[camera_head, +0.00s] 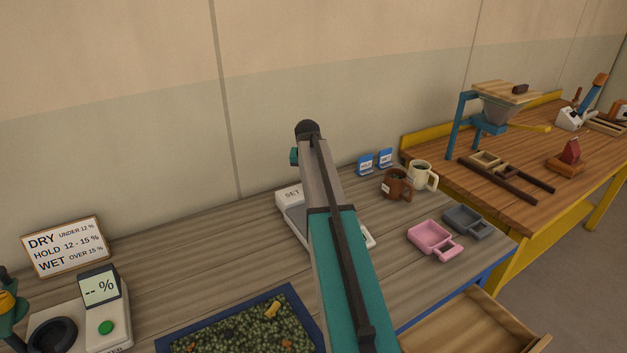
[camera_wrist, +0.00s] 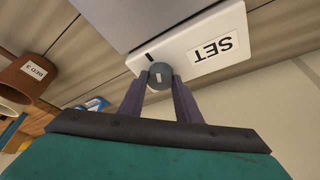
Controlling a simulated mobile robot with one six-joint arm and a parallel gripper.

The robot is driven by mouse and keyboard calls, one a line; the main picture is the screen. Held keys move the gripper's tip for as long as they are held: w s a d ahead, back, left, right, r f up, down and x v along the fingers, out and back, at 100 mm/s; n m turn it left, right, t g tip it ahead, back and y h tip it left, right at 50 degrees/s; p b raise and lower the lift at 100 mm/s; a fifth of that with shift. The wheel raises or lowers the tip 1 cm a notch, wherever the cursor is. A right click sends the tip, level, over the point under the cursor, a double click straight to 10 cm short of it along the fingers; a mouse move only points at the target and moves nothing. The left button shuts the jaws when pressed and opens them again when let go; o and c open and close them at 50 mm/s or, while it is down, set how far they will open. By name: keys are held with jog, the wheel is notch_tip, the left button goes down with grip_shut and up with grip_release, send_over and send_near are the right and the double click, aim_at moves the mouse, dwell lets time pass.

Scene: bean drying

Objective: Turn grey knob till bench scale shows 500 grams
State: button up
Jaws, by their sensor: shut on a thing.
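The bench scale (camera_head: 288,197) stands on the grey wooden bench and is mostly hidden behind my arm in the head view; its white SET panel shows at the back left. In the wrist view the white panel (camera_wrist: 195,48) with the SET label appears upside down. The grey knob (camera_wrist: 160,76) sits at the panel's edge, with a dark mark on the panel beside it. My gripper (camera_wrist: 160,88) is shut on the grey knob, one finger on each side. The scale's reading is not visible in either view.
A brown mug (camera_head: 396,185), a cream mug (camera_head: 421,175), a pink scoop (camera_head: 430,237) and a grey scoop (camera_head: 463,220) stand right of the scale. A blue tray (camera_head: 163,345) of beans lies in front. A moisture meter (camera_head: 105,310) is at left. Bare bench lies between.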

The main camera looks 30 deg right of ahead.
jog(key=o, duration=1.1)
jog(key=shift+c, duration=0.2)
jog(key=shift+r, duration=0.15)
jog(key=b+v, duration=0.3)
jog(key=v, duration=1)
jog(key=shift+r, duration=0.3)
